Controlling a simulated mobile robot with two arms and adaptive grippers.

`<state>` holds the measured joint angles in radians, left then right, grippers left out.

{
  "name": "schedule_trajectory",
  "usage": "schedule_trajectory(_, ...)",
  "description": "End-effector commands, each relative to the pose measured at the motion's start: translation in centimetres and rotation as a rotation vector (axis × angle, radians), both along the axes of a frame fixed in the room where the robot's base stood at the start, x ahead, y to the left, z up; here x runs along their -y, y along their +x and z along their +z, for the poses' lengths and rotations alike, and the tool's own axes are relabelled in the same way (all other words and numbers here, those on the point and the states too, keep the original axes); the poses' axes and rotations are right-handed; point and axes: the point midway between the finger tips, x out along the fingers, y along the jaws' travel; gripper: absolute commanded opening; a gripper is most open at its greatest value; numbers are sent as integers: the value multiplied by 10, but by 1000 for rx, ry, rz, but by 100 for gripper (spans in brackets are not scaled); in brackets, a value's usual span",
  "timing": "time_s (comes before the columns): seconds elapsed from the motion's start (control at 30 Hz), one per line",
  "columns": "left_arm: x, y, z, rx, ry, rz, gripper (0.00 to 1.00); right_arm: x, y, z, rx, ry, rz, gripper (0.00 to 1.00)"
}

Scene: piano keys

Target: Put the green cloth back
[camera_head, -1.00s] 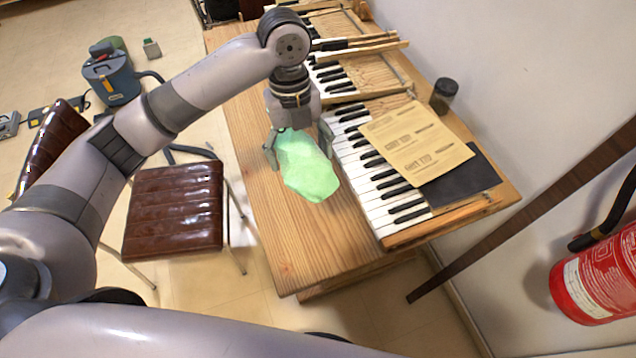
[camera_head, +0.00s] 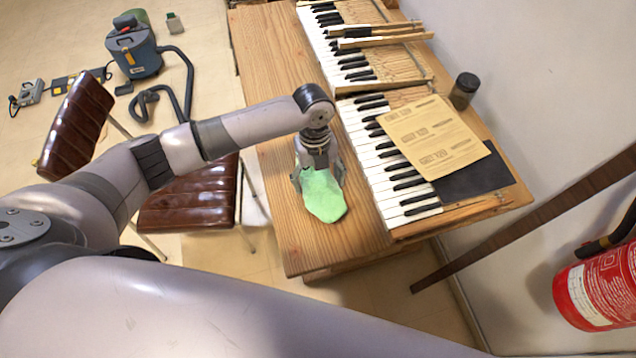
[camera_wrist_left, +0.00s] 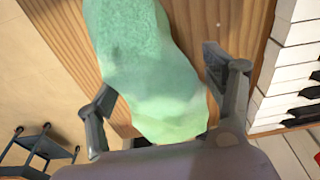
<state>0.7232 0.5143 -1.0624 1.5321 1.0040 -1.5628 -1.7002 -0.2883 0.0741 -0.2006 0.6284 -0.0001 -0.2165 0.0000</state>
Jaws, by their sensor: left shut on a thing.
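The green cloth (camera_head: 325,199) is a pale green, crumpled piece over the wooden table (camera_head: 292,247), left of the piano keys. It also shows in the left wrist view (camera_wrist_left: 150,70), running from between my fingers toward the top of the picture. My left gripper (camera_head: 317,180) is shut on the cloth's near end, with a finger on each side. In the left wrist view the fingers (camera_wrist_left: 160,100) look spread around the bunched cloth. I cannot tell whether the cloth's far end touches the tabletop. My right gripper is not in view.
Piano keys (camera_head: 385,172) lie right of the cloth, with yellowish papers (camera_head: 432,135) and a dark jar (camera_head: 464,90) beyond. A brown chair (camera_head: 190,203) stands left of the table. A red fire extinguisher (camera_head: 600,290) is at the right. The table's front left is bare.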

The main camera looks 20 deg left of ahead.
Motion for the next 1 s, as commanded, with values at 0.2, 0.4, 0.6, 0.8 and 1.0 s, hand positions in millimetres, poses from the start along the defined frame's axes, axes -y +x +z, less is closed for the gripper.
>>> schedule_trajectory(0.2,0,-1,-28,-2,0,0,35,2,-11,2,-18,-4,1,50)
schedule_trajectory(0.4,0,0,-30,-1,-1,0,35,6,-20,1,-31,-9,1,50)
schedule_trajectory(0.6,0,0,-32,-1,-1,0,76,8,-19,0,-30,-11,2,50)
schedule_trajectory(0.8,0,0,-32,-1,-1,0,90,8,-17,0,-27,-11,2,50)
schedule_trajectory(1.0,0,0,-32,-1,-1,0,95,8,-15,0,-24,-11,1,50)
